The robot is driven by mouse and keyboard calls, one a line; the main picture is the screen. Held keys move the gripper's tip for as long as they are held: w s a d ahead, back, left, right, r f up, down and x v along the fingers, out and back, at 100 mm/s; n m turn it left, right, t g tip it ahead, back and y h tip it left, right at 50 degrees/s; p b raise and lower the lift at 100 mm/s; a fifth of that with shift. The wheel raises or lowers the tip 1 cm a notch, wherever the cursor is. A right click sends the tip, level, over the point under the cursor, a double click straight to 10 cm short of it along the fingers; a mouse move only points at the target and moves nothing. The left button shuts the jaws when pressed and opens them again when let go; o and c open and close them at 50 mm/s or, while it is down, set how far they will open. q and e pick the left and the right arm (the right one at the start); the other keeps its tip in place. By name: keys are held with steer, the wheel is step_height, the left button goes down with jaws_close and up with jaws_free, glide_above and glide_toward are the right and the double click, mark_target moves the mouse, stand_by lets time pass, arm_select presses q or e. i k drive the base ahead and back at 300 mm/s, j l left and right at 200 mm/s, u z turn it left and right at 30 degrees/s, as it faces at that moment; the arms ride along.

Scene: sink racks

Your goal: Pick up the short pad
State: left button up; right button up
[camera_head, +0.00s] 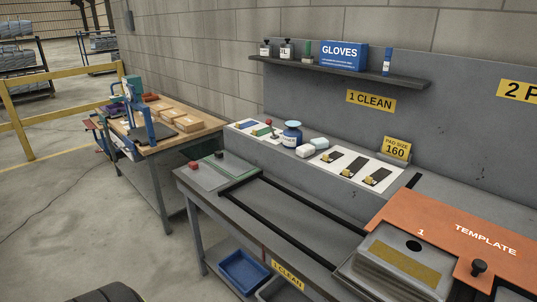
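Several small dark pads with yellow tags lie in a row on a white board on the grey bench's back ledge. The left pad (332,156), the middle pad (355,166) and the right pad (378,176) look alike in size from here. I cannot tell which is the short pad. A yellow sign (396,147) reading "PAD SIZE 160" stands behind the right end of the board. Neither of my grippers is in view.
An orange template plate (450,215) with a black knob (479,267) covers the bench's right side. Two black rails (285,238) cross the bench. A shelf (340,73) hangs above.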

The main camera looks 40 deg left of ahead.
mark_target(329, 159)
steer(key=u, duration=1)
steer(key=j+z, duration=0.1)
steer(key=z, duration=1.4)
steer(key=u, duration=1.45)
steer(key=j, duration=0.15)
steer(key=k+u, duration=0.05)
steer(key=k, duration=0.05)
